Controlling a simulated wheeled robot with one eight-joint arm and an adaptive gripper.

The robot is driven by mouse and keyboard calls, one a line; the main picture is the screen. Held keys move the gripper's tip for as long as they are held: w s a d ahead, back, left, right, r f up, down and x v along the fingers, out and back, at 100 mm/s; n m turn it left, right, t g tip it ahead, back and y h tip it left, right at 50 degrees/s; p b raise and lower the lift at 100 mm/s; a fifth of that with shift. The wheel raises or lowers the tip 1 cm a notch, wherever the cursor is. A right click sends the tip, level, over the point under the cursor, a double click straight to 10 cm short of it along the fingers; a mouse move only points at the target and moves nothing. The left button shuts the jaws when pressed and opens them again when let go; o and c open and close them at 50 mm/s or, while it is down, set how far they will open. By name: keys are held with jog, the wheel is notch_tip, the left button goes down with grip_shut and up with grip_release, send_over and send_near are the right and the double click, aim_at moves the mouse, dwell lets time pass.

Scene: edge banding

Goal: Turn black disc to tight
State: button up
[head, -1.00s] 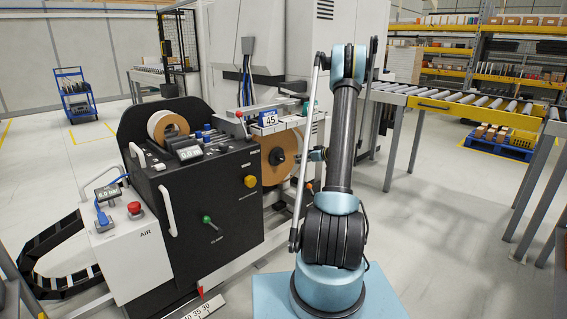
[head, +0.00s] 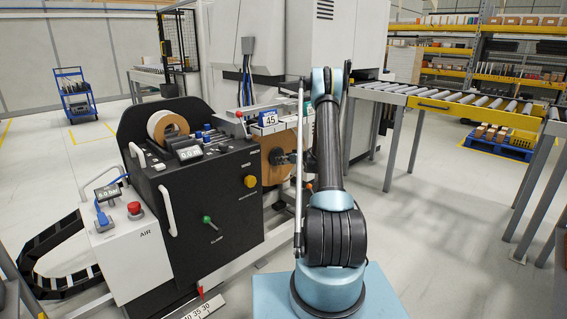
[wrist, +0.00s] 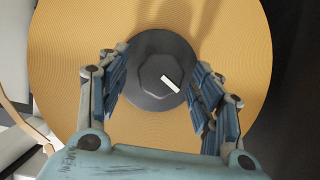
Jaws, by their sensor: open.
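The black disc (wrist: 150,60) shows in the wrist view, with a raised faceted knob and a white mark pointing to the lower right. It sits on the face of a round tan roll (wrist: 70,40). My gripper (wrist: 158,92) is open, its two blue-padded fingers on the left and right sides of the disc. Whether the pads touch the disc cannot be told.
A black machine cabinet (head: 190,220) with a green lever (head: 207,220) and a yellow knob (head: 250,181) stands left of the roll. A roller conveyor (head: 450,100) is at right. Open floor lies at right.

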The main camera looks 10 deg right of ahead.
jog(key=shift+w+a+f, duration=0.25)
jog(key=shift+w+a, duration=0.1)
jog(key=shift+w, duration=0.1)
